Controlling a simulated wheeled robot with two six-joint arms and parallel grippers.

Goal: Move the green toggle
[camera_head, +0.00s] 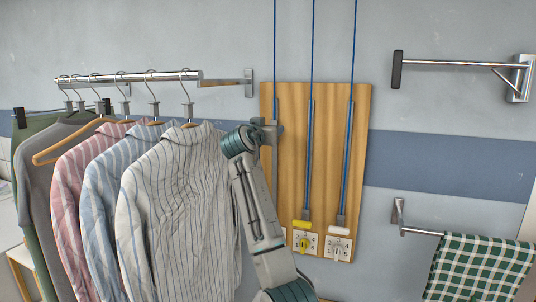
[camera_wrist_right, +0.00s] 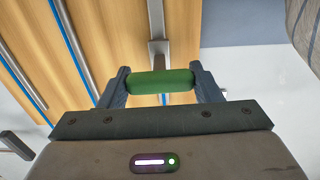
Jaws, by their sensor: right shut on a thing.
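The green toggle (camera_wrist_right: 160,82) is a short rounded bar seen in the right wrist view, below a grey metal bracket on a wooden board. My right gripper (camera_wrist_right: 162,84) is shut on it, with one dark finger at each end. In the head view my right gripper (camera_head: 270,132) is at the upper left part of the wooden board (camera_head: 331,115), by the leftmost blue cord. The green toggle cannot be made out there. My left gripper is not in view.
Two more blue cords run down the board to a yellow toggle (camera_head: 302,225) and a white toggle (camera_head: 340,231), above numbered plates. Striped shirts (camera_head: 185,200) hang close on the left. A checked green towel (camera_head: 478,268) hangs at right.

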